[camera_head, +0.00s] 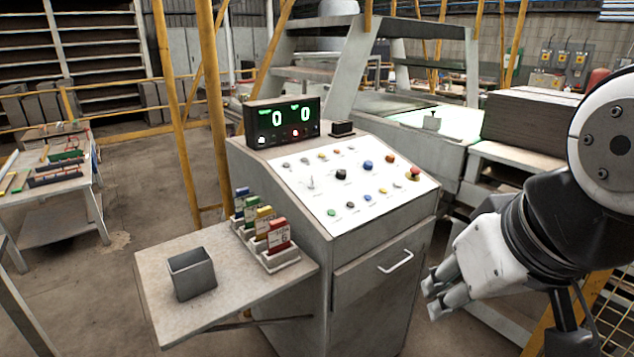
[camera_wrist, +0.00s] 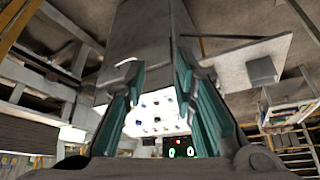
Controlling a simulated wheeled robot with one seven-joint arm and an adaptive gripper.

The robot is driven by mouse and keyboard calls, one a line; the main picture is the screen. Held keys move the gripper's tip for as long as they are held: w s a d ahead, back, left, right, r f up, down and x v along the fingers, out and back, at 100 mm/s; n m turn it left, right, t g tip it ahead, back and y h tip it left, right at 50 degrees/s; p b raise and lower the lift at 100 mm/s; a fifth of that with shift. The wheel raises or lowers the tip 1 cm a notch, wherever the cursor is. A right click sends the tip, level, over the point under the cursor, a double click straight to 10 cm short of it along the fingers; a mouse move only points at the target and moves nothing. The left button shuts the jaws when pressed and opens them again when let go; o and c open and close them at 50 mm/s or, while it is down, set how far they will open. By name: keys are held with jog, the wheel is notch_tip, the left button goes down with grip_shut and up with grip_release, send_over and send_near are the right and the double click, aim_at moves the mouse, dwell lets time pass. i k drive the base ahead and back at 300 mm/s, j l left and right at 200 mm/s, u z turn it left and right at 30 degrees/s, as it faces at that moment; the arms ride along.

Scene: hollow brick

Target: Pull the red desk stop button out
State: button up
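The red desk stop button (camera_head: 414,173) is a red mushroom head on a yellow base at the right edge of the white sloping control panel (camera_head: 318,212) in the head view. I cannot make it out in the wrist view, where a finger covers part of the panel's edge. My gripper (camera_head: 433,297) is at the lower right, beside the console's right side, lower in the picture than the button and apart from it. In the wrist view my gripper (camera_wrist: 159,75) shows two fingers spread apart with nothing between them.
The grey console (camera_head: 375,290) has a drawer handle (camera_head: 396,262). A digital display (camera_head: 283,123) reads zeros on top. A side shelf (camera_head: 225,310) holds a grey bin (camera_head: 192,275) and coloured cards (camera_head: 278,236). Yellow posts (camera_head: 213,110) stand behind. Other coloured buttons and knobs surround the stop button's left.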

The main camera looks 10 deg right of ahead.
aim_at(414, 170)
jog(key=i+l, duration=0.15)
jog(key=i, duration=0.25)
jog(key=i+l+z, duration=0.1)
jog(key=i, duration=0.35)
jog(key=i+l, duration=0.15)
jog(key=i, duration=0.25)
